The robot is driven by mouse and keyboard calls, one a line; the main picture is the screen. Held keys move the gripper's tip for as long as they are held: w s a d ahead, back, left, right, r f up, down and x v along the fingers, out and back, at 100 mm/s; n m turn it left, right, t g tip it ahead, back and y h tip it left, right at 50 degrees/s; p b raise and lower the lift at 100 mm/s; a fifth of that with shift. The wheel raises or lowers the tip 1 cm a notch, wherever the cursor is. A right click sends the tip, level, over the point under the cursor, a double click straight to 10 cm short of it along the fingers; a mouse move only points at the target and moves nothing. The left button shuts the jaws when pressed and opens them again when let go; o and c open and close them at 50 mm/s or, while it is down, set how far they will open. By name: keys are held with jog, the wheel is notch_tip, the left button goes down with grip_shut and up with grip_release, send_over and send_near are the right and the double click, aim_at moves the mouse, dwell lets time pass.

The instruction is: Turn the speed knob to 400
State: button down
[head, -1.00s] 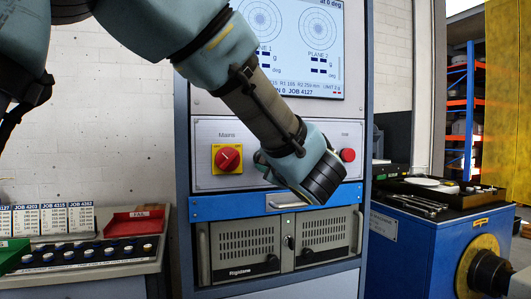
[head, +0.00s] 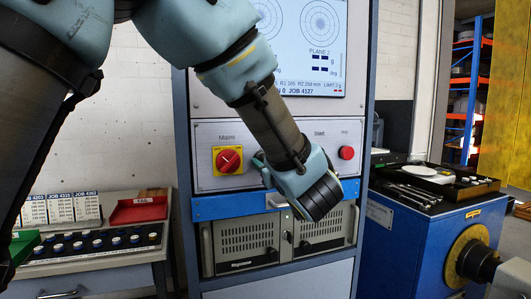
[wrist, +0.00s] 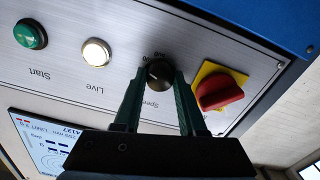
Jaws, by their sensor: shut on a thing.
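The speed knob (wrist: 160,72) is a small black round knob on the grey control panel (wrist: 60,35), seen upside down in the wrist view. Tick marks surround it, but I cannot read its setting. My gripper (wrist: 160,77) has its two dark green fingers on either side of the knob and is shut on it. In the head view, my wrist and forearm cover the knob, and the fingers are mostly hidden.
The red mains switch (wrist: 218,90) on its yellow plate sits close beside the knob. The Live lamp (wrist: 96,52) and green Start button (wrist: 30,34) are on the other side.

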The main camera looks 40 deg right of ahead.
jog(key=shift+m+p, duration=0.55)
jog(key=shift+m, duration=0.25)
jog(key=shift+f, duration=0.1)
jog(key=shift+c, duration=2.3)
grip_release()
jog(key=b+v, duration=0.3)
jog(key=v, duration=0.8)
jog(key=shift+w, duration=0.1)
